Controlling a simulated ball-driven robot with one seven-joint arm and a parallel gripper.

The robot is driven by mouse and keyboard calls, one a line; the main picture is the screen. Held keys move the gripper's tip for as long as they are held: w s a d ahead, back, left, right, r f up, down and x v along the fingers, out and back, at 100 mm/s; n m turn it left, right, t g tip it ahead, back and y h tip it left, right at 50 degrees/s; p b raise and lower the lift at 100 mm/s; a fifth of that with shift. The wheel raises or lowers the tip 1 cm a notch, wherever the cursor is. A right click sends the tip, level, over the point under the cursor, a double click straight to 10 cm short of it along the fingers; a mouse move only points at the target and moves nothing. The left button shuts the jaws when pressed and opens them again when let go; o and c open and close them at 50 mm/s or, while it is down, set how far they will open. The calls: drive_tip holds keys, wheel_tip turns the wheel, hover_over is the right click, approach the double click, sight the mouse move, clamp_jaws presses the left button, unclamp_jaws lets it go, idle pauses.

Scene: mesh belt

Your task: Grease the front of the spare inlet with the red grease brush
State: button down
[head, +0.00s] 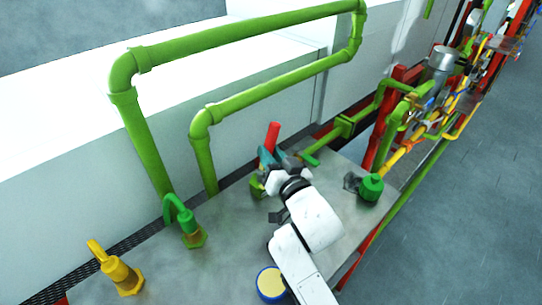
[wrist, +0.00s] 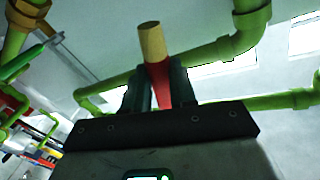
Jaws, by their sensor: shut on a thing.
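My gripper (head: 270,163) is shut on the red grease brush (head: 272,137), over the back part of a grey metal tabletop. In the head view, a red cylindrical length of the brush sticks up from the fingers. In the wrist view, my gripper (wrist: 153,88) holds the red part, and a tan end (wrist: 152,42) points away from the fingers. A green capped fitting (head: 371,187) stands at the right of the tabletop. I cannot tell which fitting is the spare inlet.
A round tin (head: 270,284) with a pale yellow top sits at the tabletop's front, beside my arm. A green valve (head: 187,225) and a yellow fitting (head: 118,272) stand at the left. Large green pipes (head: 140,130) rise behind. Bare tabletop (head: 225,240) lies between valve and arm.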

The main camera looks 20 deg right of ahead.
sight(269, 142)
drive_tip(key=shift+r+p, duration=1.1)
drive_tip(key=shift+r, duration=0.45)
drive_tip(key=shift+f, duration=0.15)
drive_tip(key=f+b, duration=0.2)
drive_tip(key=shift+a+f+b, duration=0.1)
drive_tip(key=shift+a+b, duration=0.1)
drive_tip(key=shift+b, duration=0.2)
drive_tip(key=shift+a, duration=0.1)
